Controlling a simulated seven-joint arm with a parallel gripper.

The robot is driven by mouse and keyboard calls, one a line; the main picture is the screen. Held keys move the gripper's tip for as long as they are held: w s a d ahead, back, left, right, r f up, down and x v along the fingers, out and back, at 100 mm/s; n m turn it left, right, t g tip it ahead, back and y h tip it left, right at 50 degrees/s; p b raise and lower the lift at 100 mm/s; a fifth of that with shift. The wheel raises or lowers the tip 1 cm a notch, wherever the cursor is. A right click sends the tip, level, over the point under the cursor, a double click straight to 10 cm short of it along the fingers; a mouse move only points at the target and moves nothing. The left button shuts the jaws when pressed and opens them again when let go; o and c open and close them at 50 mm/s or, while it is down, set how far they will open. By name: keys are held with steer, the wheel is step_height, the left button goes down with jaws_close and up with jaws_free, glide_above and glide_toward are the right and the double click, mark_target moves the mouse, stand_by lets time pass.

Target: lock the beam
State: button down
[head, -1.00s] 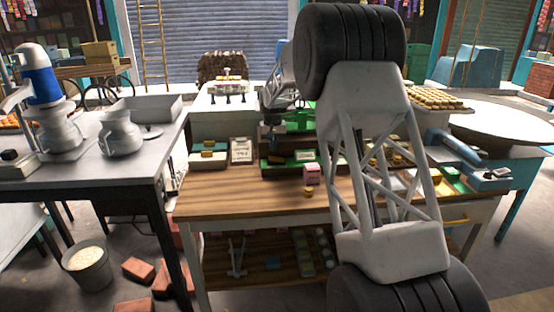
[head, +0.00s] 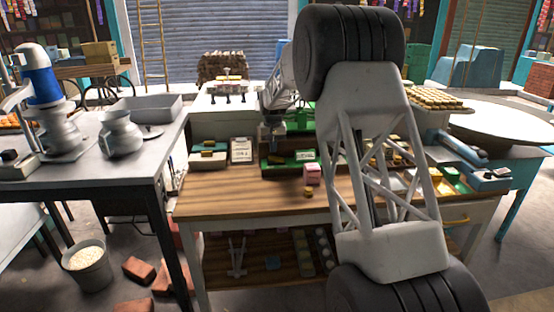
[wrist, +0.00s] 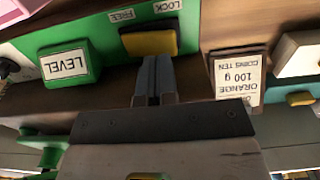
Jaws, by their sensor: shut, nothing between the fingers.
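In the wrist view, a yellow sliding block (wrist: 149,42) sits in a dark slot on a green panel (wrist: 95,28). Upside-down labels FREE and LOCK stand beside the slot, and the block spans the space alongside both. My gripper (wrist: 160,62) is shut and empty, its fingertips at the block's near edge toward the LOCK side. I cannot tell whether they touch it. A green block marked LEVEL (wrist: 68,63) stands to the left. In the head view, my gripper (head: 276,136) is over the back of the bench, by the green balance base (head: 292,158). The beam is not clearly visible.
A pink box (head: 312,173) and a small yellow piece (head: 308,191) are on the wooden bench (head: 250,193). The bench's front left is clear.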

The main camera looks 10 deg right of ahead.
mark_target(273, 158)
steer(key=shift+f, duration=1.65)
stand_by(1.4)
steer(key=shift+r, duration=3.55)
steer(key=shift+s+d+r, duration=0.1)
steer(key=shift+s+r, duration=0.2)
steer(key=shift+s, duration=0.05)
steer(key=s+d+r, duration=0.2)
steer(key=s+r, duration=0.2)
steer(key=s, duration=0.7)
steer(key=s+d+r+t, duration=0.15)
steer(key=s+r, duration=0.35)
steer(key=s, duration=0.6)
steer(key=s+d+r, duration=0.2)
steer(key=s+r, duration=0.2)
steer(key=s, duration=0.7)
steer(key=s+d+f, duration=0.1)
steer(key=s+f, duration=0.1)
steer(key=s, duration=0.9)
steer(key=s+d+f, duration=0.1)
steer(key=s+f, duration=0.2)
steer(key=s, duration=0.8)
steer(key=s+d+f+t, duration=0.1)
steer(key=s+f, duration=0.1)
steer(key=s, duration=1)
steer(key=shift+f, duration=0.35)
